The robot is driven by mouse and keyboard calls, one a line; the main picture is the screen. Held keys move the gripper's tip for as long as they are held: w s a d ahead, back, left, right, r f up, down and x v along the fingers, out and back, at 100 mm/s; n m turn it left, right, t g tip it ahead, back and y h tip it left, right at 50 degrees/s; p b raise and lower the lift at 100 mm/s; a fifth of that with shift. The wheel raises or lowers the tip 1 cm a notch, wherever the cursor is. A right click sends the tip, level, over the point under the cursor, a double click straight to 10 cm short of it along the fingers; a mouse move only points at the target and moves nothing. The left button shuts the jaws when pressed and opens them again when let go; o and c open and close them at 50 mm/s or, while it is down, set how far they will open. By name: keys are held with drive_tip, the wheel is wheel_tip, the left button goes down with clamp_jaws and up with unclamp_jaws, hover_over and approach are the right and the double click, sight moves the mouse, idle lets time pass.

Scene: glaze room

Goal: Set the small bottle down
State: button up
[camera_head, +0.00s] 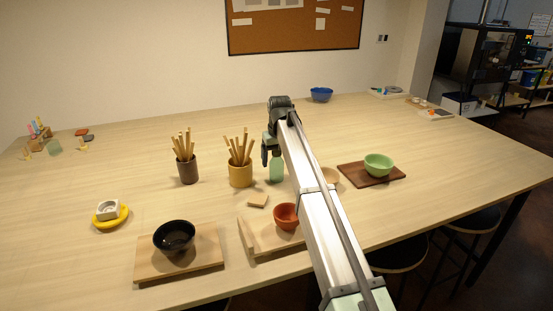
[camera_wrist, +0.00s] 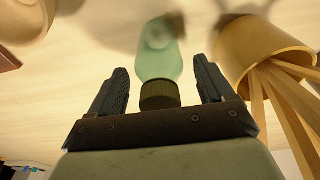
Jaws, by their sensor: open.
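The small bottle (camera_head: 276,171) is pale green and stands on the table, just right of the yellow cup of sticks. In the wrist view the bottle (camera_wrist: 160,62) shows its green body and dark ribbed cap, between the two fingers. My gripper (camera_head: 268,152) is above and around the bottle's top in the head view. In the wrist view the fingers of my gripper (camera_wrist: 159,88) are spread, with a gap on each side of the cap. Part of the bottle is hidden behind my arm and gripper in the head view.
The yellow cup (camera_head: 240,176) of sticks stands close on the left, with a dark cup (camera_head: 187,171) beyond it. A green bowl (camera_head: 378,164) on a brown board (camera_head: 350,174) is to the right. A red bowl (camera_head: 286,215) and black bowl (camera_head: 174,236) are in front.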

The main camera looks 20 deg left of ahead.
drive_tip(key=r, duration=0.4)
drive_tip(key=d+r, duration=0.1)
drive_tip(key=r, duration=0.3)
drive_tip(key=s+r, duration=0.1)
drive_tip(key=r, duration=0.3)
drive_tip(key=shift+s+d, duration=0.1)
drive_tip(key=shift+d, duration=0.05)
